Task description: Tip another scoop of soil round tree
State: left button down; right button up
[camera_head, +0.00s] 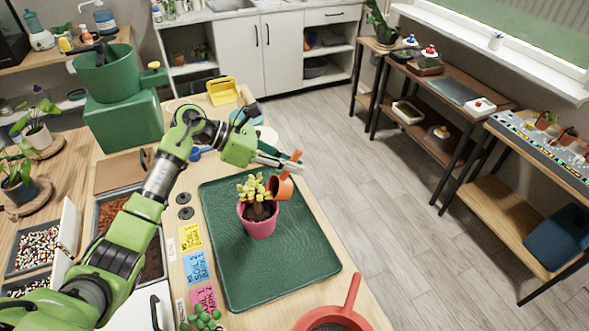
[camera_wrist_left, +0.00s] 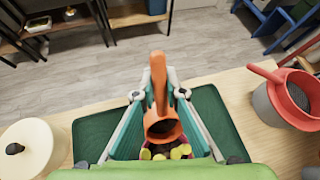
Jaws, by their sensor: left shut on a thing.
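A small tree with yellow-green leaves (camera_head: 250,187) stands in a pink pot (camera_head: 259,226), with dark soil round its stem. The pot stands on a green tray (camera_head: 265,285). My left gripper (camera_head: 291,163) is shut on the handle of an orange scoop (camera_head: 280,188). The scoop hangs tilted over the pot's right side, close to the leaves. In the left wrist view the scoop (camera_wrist_left: 163,129) is between the fingers, its handle pointing up, and some leaves (camera_wrist_left: 165,153) show below it. Dark content seems visible inside the scoop. My right gripper is out of view.
A trough of brown and dark soil (camera_head: 113,210) lies left of the tray, partly behind my left arm. Yellow, blue and pink labelled cards (camera_head: 195,268) lie between them. A red sieve (camera_head: 345,308) stands at the front right. The tray's front half is clear.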

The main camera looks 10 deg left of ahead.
pick_arm(q)
jog(key=shift+s+a+t+h+b, duration=0.35)
jog(key=shift+a+h+b, duration=0.3)
jog(key=shift+b, duration=1.1)
jog(key=shift+s+a+r+m+t+h+b, duration=0.15)
jog(key=shift+s+a+t+h+b, duration=0.3)
jog(key=shift+b, duration=1.25)
jog(key=shift+s+a+r+m+t+h+b, duration=0.15)
jog(key=shift+a+h+b, duration=0.45)
jog(key=shift+b, duration=1.1)
jog(key=shift+s+a+r+m+t+h+b, duration=0.1)
jog(key=shift+s+a+m+t+h+b, duration=0.4)
jog(key=shift+b, duration=1.2)
jog(key=shift+w+d+n+g+h, duration=0.15)
jog(key=shift+n+g+h, duration=0.15)
jog(key=shift+g, duration=0.05)
